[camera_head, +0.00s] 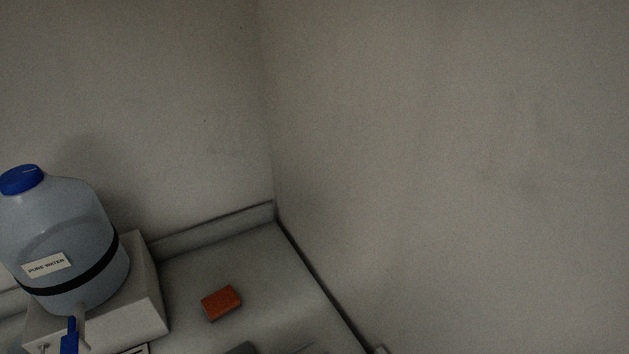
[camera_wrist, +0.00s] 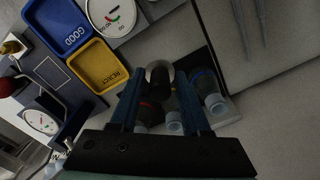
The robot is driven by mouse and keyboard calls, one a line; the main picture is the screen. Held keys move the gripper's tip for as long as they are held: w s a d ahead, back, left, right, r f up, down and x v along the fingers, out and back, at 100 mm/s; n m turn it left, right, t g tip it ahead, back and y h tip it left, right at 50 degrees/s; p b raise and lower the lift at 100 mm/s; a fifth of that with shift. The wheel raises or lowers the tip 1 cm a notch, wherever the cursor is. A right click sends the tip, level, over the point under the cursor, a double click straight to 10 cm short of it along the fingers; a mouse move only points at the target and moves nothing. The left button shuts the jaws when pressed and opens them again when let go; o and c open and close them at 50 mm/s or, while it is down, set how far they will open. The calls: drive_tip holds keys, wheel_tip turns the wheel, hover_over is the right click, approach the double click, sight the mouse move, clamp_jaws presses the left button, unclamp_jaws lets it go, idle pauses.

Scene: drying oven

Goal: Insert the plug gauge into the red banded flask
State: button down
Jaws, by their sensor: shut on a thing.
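In the wrist view, my gripper (camera_wrist: 159,80) reaches away from the camera with two blue fingers. It is shut on a dark, rounded piece with a pale rim, which looks like the plug gauge (camera_wrist: 160,76). A flask with a dark red band (camera_wrist: 149,107) shows behind and below the held piece, between the fingers and partly hidden by them. Whether the gauge touches this flask I cannot tell. The head view shows neither the gripper, the gauge nor the flask.
In the wrist view, a clear flask (camera_wrist: 174,122) and a blue-banded flask (camera_wrist: 208,88) stand close by. A blue GOOD tray (camera_wrist: 58,24), a yellow REJECT tray (camera_wrist: 98,66) and dials lie left. In the head view, a water jug (camera_head: 70,235) and an orange block (camera_head: 221,302) stand near walls.

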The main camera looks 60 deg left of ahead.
drive_tip(key=shift+r+p, duration=1.05)
drive_tip(key=shift+p, duration=0.15)
drive_tip(key=shift+f, duration=0.1)
